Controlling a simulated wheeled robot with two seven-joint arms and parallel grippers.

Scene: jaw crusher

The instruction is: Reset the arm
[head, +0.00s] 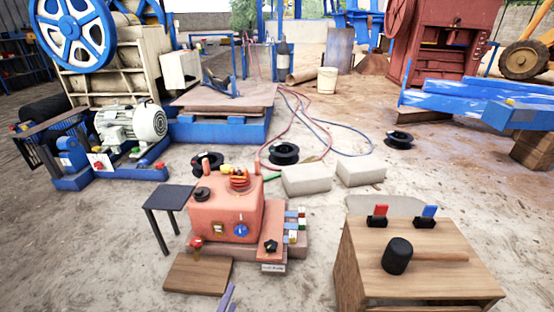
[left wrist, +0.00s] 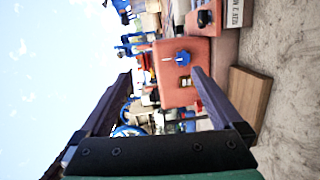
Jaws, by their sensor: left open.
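My left gripper (head: 228,296) shows only as purple fingertips at the bottom edge of the head view, in front of the red box. In the left wrist view its two dark fingers (left wrist: 161,73) are spread apart with nothing held between them. The rest of my left arm is hidden. My right gripper is in neither view.
A small dark table (head: 169,197) stands left of the red box. A wooden board (head: 198,273) lies in front. Open ground separates box and stand.

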